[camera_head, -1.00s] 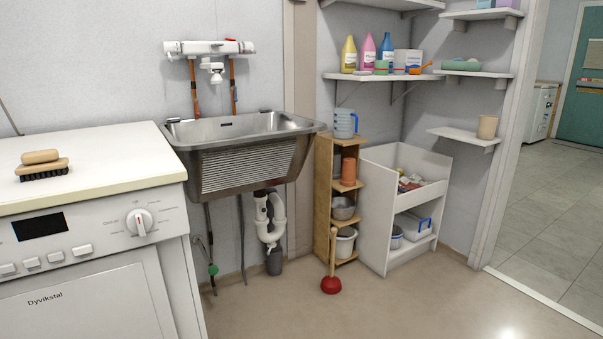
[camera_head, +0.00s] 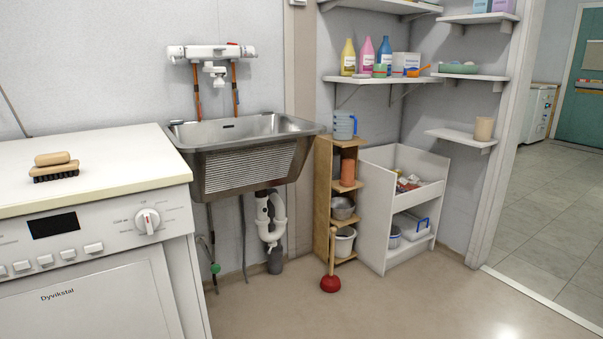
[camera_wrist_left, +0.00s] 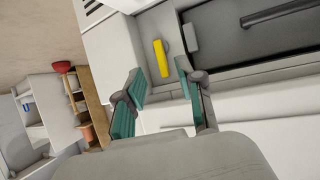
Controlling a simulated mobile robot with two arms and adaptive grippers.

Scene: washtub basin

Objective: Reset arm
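My left gripper (camera_wrist_left: 160,68) shows in the left wrist view. Its two teal-padded fingers are apart with a clear gap and nothing is between them. A small yellow piece (camera_wrist_left: 161,58) shows beyond the fingertips, on a pale surface; I cannot tell what it is. Neither gripper is in the head view, and my right gripper is in no view. The metal washtub basin (camera_head: 245,165) hangs on the wall in the head view, under a white mixer tap (camera_head: 211,52).
A white washing machine (camera_head: 100,250) with a wooden brush (camera_head: 55,167) on top stands at left. A wooden shelf (camera_head: 323,200), a white bin unit (camera_head: 375,220) and a red plunger (camera_head: 330,284) stand right of the basin. The floor (camera_head: 420,305) in front is clear.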

